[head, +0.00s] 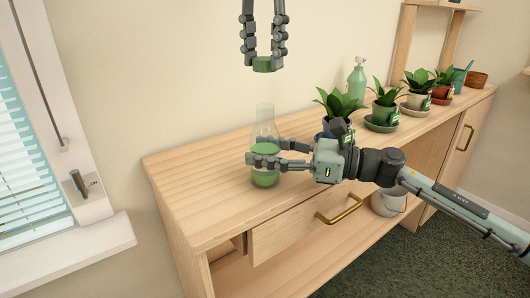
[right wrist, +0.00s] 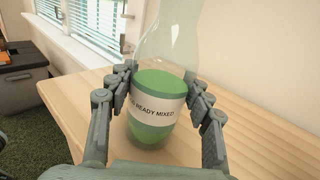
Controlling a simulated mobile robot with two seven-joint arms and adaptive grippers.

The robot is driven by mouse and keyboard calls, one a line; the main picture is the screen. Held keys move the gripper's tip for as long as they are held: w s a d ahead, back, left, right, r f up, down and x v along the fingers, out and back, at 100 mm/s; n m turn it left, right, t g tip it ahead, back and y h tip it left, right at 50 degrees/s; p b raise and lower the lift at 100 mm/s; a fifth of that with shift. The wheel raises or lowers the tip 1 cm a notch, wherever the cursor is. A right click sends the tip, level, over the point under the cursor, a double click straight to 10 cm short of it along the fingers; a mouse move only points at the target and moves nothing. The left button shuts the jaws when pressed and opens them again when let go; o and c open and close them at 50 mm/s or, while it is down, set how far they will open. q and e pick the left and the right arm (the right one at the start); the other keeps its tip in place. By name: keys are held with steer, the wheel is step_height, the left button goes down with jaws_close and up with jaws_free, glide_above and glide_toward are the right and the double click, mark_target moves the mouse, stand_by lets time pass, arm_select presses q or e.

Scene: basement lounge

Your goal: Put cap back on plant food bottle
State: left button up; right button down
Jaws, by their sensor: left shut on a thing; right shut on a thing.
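The plant food bottle (head: 265,135) stands upright on the wooden cabinet top, clear above and green in its lower part. My right gripper (head: 265,162) is shut around its lower body from the right. In the right wrist view the bottle (right wrist: 158,110) shows a white label reading "READY MIXED" between both fingers (right wrist: 160,95). My left gripper (head: 263,62) points down high above the bottle, shut on the green cap (head: 263,65). The cap is well apart from the bottle's top. The bottle's top is out of the right wrist view.
Several potted plants (head: 383,105) line the cabinet (head: 205,165) to the right, with a green pump bottle (head: 357,80) behind them. The cabinet's left top is bare. A window (head: 30,150) is at the far left. A drawer with a brass handle (head: 342,208) faces front.

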arm_select(q)
glide_above(263, 107)
steer(key=shift+d+f, duration=0.1)
steer(key=shift+f, duration=2.35)
steer(key=shift+f, duration=0.85)
steer(key=shift+f, duration=0.6)
